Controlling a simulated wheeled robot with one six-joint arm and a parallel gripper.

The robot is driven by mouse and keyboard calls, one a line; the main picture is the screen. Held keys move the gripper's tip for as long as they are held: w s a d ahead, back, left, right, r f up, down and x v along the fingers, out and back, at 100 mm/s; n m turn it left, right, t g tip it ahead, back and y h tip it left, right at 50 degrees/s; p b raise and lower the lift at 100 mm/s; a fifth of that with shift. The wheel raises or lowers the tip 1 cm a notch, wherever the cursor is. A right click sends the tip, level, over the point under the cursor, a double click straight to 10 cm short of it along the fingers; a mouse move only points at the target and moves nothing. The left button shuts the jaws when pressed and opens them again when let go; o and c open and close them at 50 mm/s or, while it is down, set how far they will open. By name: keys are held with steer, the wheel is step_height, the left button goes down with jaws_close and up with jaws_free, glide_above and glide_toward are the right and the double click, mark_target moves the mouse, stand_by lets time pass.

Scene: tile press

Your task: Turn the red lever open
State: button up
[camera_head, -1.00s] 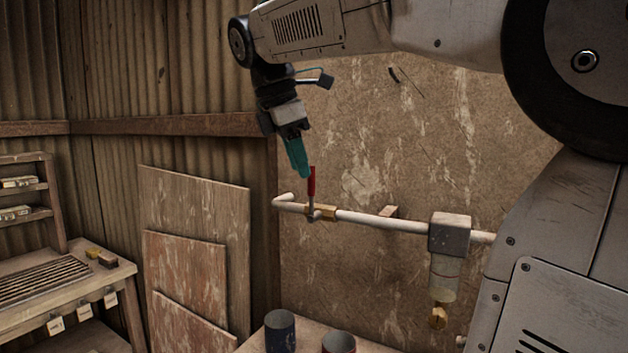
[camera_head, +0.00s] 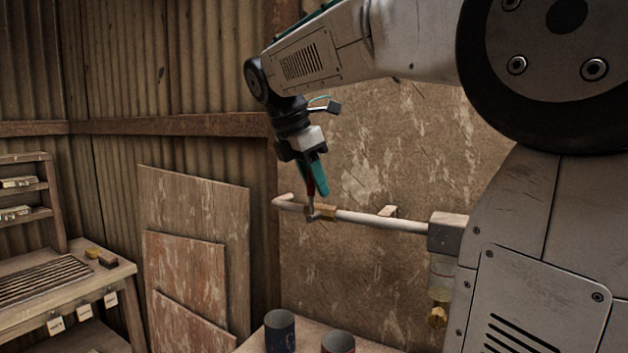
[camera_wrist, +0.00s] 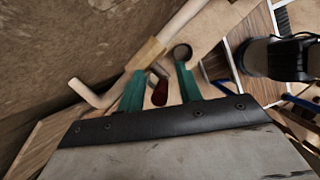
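The red lever (camera_head: 309,187) stands roughly upright on a brass valve (camera_head: 323,212) in the white pipe on the wall, crosswise to the pipe. My gripper (camera_head: 316,188) points down at it from above, and one teal finger partly hides it in the head view. In the wrist view the red lever (camera_wrist: 159,93) lies between the two teal fingers of my gripper (camera_wrist: 160,72). The fingers are spread, with a gap showing on each side of the lever. The brass valve (camera_wrist: 147,54) shows just beyond the fingertips.
A grey block with a clear bowl (camera_head: 440,277) hangs on the pipe (camera_head: 385,221) to the right. Blue (camera_head: 280,332) and red (camera_head: 338,343) cups stand on a bench below. Boards (camera_head: 195,240) lean at left, beside a workbench (camera_head: 60,290).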

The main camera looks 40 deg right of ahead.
jaws_close()
